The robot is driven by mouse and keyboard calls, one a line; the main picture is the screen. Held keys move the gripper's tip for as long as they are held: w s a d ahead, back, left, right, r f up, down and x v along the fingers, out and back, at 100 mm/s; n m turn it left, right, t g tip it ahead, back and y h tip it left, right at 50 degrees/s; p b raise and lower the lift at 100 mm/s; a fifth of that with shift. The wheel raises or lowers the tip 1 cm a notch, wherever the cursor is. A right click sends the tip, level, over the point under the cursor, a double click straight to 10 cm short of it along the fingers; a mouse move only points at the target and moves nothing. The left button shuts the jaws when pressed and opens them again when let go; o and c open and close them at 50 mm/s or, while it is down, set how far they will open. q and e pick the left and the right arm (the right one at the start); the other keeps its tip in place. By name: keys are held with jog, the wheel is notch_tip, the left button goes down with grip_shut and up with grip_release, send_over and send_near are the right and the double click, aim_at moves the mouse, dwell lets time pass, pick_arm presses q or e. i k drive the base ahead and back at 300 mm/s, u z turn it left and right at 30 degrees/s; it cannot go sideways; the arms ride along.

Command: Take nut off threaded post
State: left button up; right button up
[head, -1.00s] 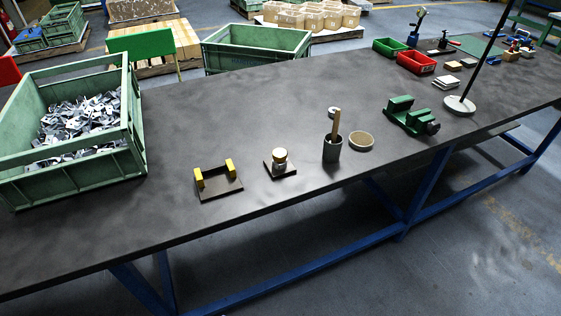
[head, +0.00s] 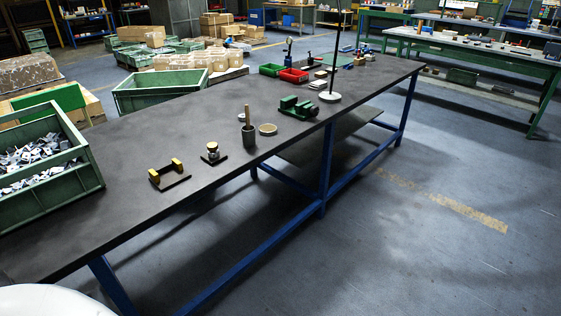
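A small upright fitting (head: 212,149) stands on a dark square base plate (head: 215,158) near the front edge of the bench. It has a grey body and a brass-coloured top, and it looks like the threaded post with its nut. It is too small to make out the thread or tell exactly where the nut sits. Neither of my grippers is in the head view.
The dark bench (head: 120,205) also holds a yellow-ended cradle (head: 170,176) left of the post. A grey cup with a wooden handle (head: 249,135), a round lid (head: 267,129) and a green vise (head: 297,107) stand right. A green crate (head: 60,190) is at left.

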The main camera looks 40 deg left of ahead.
aim_at(213, 146)
jog(key=z, duration=0.6)
jog(key=i, duration=0.55)
jog(key=u, duration=0.65)
jog(key=i, duration=1.55)
jog(key=u, duration=1.85)
jog(key=i, duration=0.45)
jog(key=u, duration=0.4)
